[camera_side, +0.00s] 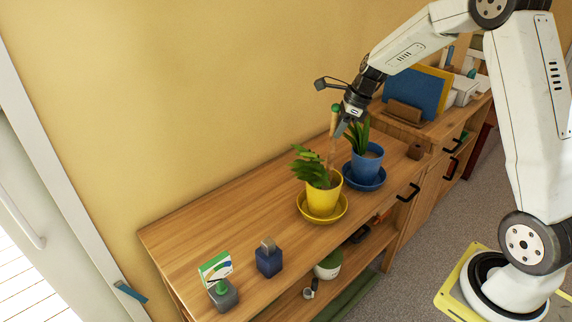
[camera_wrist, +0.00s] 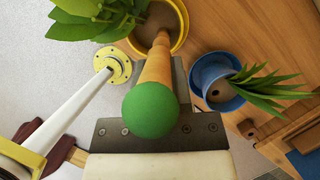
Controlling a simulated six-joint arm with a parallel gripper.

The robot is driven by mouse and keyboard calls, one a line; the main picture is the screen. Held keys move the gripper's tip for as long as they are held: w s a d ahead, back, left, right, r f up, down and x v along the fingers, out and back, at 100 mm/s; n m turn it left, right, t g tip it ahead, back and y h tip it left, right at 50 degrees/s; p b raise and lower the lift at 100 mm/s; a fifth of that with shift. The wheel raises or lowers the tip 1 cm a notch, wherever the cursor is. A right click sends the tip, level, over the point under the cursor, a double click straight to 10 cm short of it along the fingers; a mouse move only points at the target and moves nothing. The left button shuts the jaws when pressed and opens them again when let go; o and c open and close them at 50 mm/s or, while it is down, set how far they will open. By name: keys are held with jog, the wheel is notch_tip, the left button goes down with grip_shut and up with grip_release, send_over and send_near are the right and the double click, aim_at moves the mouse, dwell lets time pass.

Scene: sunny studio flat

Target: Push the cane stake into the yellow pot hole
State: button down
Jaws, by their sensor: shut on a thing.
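The cane stake (camera_side: 333,124) is a tan rod with a green ball top; it also shows in the wrist view (camera_wrist: 156,62). My gripper (camera_side: 341,130) is shut on its upper part, above the yellow pot (camera_side: 323,195). The stake points down, close to upright in the side view. In the wrist view its lower end meets the brown soil inside the yellow pot's rim (camera_wrist: 182,18). I cannot tell whether the tip is in the hole; the hole itself is hidden. A green leafy plant grows at the left of the pot, which stands on a yellow saucer (camera_side: 322,216).
A blue pot (camera_side: 365,166) with a spiky plant stands close to the right on a blue saucer. A dark blue bottle (camera_side: 268,260), a grey bottle (camera_side: 223,296) and a card (camera_side: 215,268) stand at the front left. The wooden top (camera_side: 225,225) between is clear.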

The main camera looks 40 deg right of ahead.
jog(key=shift+s+a+f, duration=0.1)
jog(key=shift+s+f, duration=0.05)
jog(key=shift+f, duration=0.2)
jog(key=c, duration=0.7)
grip_release()
jog(key=shift+c, duration=0.2)
jog(key=o, duration=0.7)
jog(key=shift+r, duration=0.15)
jog(key=shift+o, duration=0.2)
jog(key=shift+r, duration=0.2)
jog(key=v, duration=0.6)
jog(key=shift+r, duration=0.35)
